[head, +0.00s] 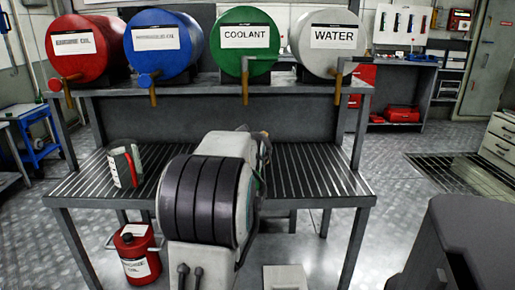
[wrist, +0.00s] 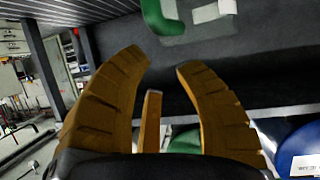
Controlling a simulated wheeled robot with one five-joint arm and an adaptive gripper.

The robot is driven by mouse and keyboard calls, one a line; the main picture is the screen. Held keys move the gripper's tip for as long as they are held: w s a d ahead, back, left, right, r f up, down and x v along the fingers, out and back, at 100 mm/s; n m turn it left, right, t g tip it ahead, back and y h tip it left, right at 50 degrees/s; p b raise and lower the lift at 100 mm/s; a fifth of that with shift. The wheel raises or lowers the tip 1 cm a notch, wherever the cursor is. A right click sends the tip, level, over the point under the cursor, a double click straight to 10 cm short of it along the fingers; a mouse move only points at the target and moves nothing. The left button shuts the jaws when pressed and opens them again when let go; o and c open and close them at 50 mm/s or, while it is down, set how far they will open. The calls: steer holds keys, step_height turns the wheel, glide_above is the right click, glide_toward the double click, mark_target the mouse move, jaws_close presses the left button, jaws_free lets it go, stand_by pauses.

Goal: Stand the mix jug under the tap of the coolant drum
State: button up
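The coolant drum (head: 246,40) is green and lies on the upper shelf, its tap (head: 246,88) hanging down at the front. A jug (head: 123,165) with a red handle stands upright on the left of the slatted bench. In the wrist view, which looks upside down, a green and white thing (wrist: 165,18) shows at the top edge, partly cut off; I cannot tell whether it is the mix jug. My gripper (wrist: 163,65) is open, with nothing held between its fingers. The tap (wrist: 151,120) shows beyond them. My arm hides most of the gripper in the head view.
A red drum (head: 80,45), a blue drum (head: 162,44) and a white water drum (head: 322,42) share the shelf, each with a tap. The slatted bench (head: 310,172) is clear on the right. A red can (head: 137,255) stands on the floor.

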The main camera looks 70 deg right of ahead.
steer(key=shift+p+v, duration=0.45)
steer(key=shift+v, duration=1.3)
steer(key=w+a+f+n+t+y, duration=0.2)
steer(key=w+a, duration=0.5)
steer(key=w+a+f+n+t+y, duration=0.1)
steer(key=w+a+f+n+y, duration=0.1)
steer(key=w+a, duration=0.45)
steer(key=w+a+f+n+y, duration=0.2)
steer(key=w+a, duration=0.1)
steer(key=a, duration=0.6)
steer(key=w+a+f+n+y, duration=0.2)
steer(key=w+a+f+y, duration=0.1)
steer(key=a, duration=0.6)
steer(key=s+a+f+n+g+y, duration=0.1)
steer(key=s+a+f+n, duration=0.1)
steer(key=s+a, duration=0.2)
steer(key=s+a+f+n+g+y, duration=0.1)
steer(key=s+a, duration=0.3)
steer(key=a, duration=0.7)
steer(key=s+a+f+n+g+y, duration=0.1)
steer(key=s+a+f+n+y, duration=0.1)
steer(key=a, duration=0.5)
steer(key=shift+s+a+f+n, duration=0.25)
steer(key=shift+s+f+n, duration=0.65)
steer(key=shift+s+n, duration=0.1)
steer(key=shift+r, duration=0.1)
